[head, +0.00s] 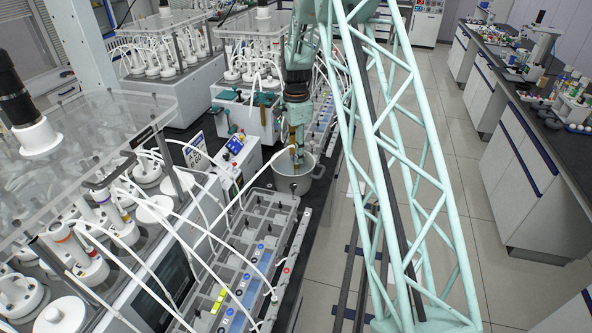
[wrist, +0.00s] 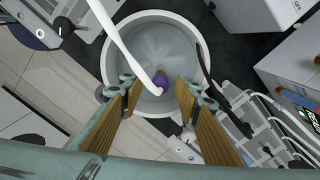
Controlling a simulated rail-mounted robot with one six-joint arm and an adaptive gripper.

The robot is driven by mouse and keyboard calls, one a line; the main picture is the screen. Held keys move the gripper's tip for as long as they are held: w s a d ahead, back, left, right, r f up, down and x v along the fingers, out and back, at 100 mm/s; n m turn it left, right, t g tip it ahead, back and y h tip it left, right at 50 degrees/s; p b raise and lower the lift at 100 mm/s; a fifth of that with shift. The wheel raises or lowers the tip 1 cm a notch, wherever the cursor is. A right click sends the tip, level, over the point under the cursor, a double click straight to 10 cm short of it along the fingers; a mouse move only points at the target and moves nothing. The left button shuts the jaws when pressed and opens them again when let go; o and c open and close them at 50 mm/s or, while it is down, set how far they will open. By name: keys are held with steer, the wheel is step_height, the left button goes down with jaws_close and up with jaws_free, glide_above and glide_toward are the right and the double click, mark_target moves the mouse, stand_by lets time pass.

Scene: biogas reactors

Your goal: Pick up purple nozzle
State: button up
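The purple nozzle (wrist: 160,78) shows in the wrist view inside the round metal pot (wrist: 111,62), at the end of a white hose (wrist: 118,38). My gripper (wrist: 158,97) is open, with its two wooden-coloured fingers on either side of the hose's end. Whether the fingers touch the nozzle or hose cannot be told. In the head view my gripper (head: 297,158) points down over the pot (head: 292,184). The nozzle cannot be made out in the head view.
Grey trays (head: 232,262) with hose connectors lie in front of the pot. Reactors with white hoses (head: 95,205) stand at the left under a clear cover (head: 90,130). A floor aisle (head: 460,190) and a lab bench (head: 535,115) are at the right.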

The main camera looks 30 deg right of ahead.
steer(key=shift+f, duration=0.7)
steer(key=shift+c, duration=0.7)
jaws_close()
